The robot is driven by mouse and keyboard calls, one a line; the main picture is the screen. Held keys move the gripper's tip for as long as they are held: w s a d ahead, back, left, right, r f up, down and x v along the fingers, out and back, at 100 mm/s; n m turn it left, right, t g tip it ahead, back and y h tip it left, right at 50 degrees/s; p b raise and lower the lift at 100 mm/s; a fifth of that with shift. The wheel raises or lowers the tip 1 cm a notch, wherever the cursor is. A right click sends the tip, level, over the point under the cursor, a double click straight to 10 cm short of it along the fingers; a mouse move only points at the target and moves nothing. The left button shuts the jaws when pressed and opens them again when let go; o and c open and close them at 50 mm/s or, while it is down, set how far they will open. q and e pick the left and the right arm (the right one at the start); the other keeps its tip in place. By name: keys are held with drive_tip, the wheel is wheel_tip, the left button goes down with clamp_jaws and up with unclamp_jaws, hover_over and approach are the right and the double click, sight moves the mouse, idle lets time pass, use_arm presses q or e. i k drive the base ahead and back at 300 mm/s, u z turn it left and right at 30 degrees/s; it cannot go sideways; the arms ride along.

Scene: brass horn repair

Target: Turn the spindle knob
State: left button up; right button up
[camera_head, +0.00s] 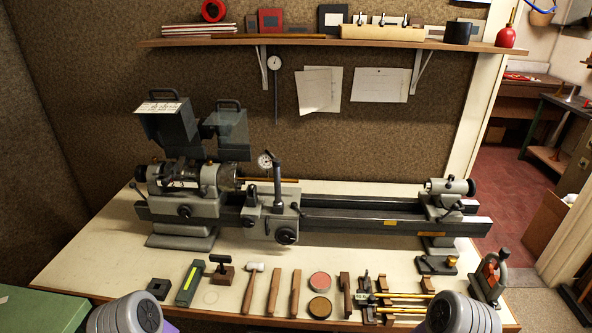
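A grey lathe stands on the bench, with its headstock (180,208) at the left. A dark round knob (141,173) sits at the headstock's left, outer end, in line with the spindle. Another dark round knob (184,211) is on the headstock's front face. I cannot tell which of these is the spindle knob. A thin brass-coloured rod (270,180) runs right from the spindle. Grey ribbed parts of my two arms show at the bottom edge, at left and right. Neither gripper is in the picture, and nothing of mine touches the lathe.
A raised grey guard (168,122) stands over the headstock. The carriage carries a dial gauge (265,161) and a handwheel (287,236). The tailstock (447,196) is at the right. Several hand tools, including a mallet (252,285), lie along the bench front (75,265). A shelf (300,41) hangs above.

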sight(185, 212)
drive_tip(key=z, duration=3.75)
drive_tip(key=k, duration=1.6)
drive_tip(key=u, duration=1.7)
